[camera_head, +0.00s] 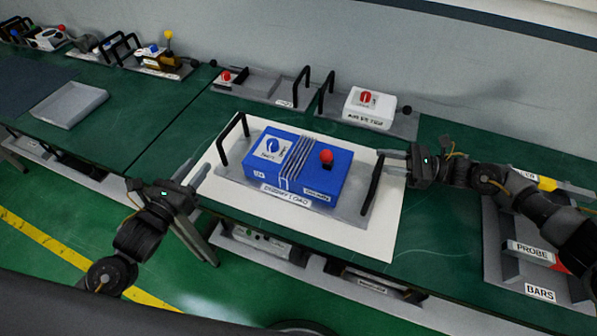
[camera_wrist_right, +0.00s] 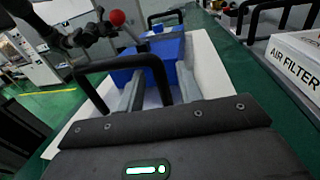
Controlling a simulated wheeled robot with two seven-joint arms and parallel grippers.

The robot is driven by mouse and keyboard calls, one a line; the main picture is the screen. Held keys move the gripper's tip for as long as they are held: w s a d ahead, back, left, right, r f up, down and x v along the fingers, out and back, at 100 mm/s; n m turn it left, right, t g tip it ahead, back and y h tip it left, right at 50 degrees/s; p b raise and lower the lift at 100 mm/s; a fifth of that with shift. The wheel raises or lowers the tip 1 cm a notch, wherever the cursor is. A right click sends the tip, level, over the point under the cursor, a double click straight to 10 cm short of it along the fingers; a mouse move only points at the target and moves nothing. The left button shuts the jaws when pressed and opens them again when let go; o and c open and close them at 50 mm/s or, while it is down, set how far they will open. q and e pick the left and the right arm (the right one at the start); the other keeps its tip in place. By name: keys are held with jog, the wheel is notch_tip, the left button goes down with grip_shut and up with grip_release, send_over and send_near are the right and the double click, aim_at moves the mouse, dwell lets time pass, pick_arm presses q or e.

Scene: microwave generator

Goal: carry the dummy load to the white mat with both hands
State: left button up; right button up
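The dummy load (camera_head: 295,168) is a blue box with a blue dial, dark fins and a red knob. It sits on a grey tray with a black handle at each end, and the tray lies over the white mat (camera_head: 372,240). It also shows in the right wrist view (camera_wrist_right: 145,52). My left gripper (camera_head: 199,178) is left of the tray, apart from the left handle (camera_head: 222,146), with fingers parted. My right gripper (camera_head: 388,160) is at the right handle (camera_head: 374,184). In the right wrist view its fingers are apart, with the handle (camera_wrist_right: 112,64) around their tips; contact is unclear.
An air filter tray (camera_head: 368,108) stands behind, beside another tray with a red knob (camera_head: 226,77). An empty grey tray (camera_head: 69,104) lies on the left table. Labelled bins for probe and bars (camera_head: 540,291) are at right. A lower shelf holds more units.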

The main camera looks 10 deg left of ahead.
jog(key=d, duration=0.5)
jog(key=shift+s+d, duration=0.2)
jog(key=shift+d, duration=0.2)
